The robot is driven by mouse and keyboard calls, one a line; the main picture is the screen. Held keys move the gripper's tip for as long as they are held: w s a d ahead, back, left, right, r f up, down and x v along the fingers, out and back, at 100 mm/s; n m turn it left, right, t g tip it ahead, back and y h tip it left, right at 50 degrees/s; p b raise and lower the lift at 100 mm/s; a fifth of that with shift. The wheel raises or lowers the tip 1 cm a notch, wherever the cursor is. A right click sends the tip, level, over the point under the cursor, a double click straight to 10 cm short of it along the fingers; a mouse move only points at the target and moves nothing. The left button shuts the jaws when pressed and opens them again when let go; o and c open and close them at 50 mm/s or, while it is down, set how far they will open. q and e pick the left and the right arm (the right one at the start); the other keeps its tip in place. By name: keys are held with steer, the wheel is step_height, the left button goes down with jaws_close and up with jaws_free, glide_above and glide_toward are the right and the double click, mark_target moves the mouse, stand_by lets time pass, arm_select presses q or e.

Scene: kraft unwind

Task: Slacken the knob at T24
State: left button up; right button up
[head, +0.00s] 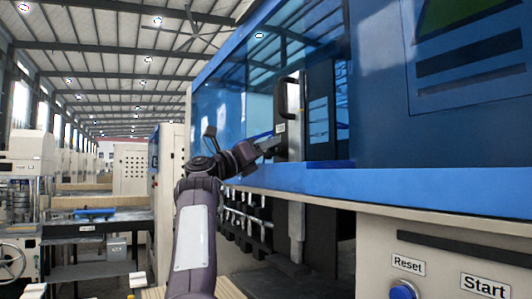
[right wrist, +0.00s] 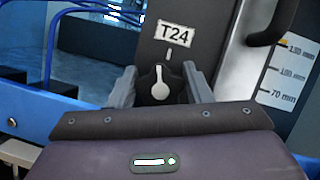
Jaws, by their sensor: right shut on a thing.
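The knob (right wrist: 158,90) is black with a white pointer, on a dark panel below the T24 label (right wrist: 174,33). Its pointer stands nearly upright, towards a short white tick mark. My right gripper (right wrist: 160,78) has one finger on each side of the knob and is shut on it. In the head view my right gripper (head: 271,146) reaches the dark upright in the blue machine's opening; the knob is too small or hidden to make out there. My left gripper is not in view.
A black curved handle (head: 289,92) stands above my right gripper, beside a scale label (right wrist: 286,74) marked 70 to 130 mm. The machine's blue ledge (head: 400,185) runs along below. Reset (head: 408,265) and Start (head: 485,286) labels are at the lower right.

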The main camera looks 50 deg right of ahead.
steer(key=shift+n+t, duration=1.1)
steer(key=shift+n, duration=1.4)
steer(key=o, duration=1)
steer(key=shift+d, duration=0.15)
steer(key=shift+f, duration=0.1)
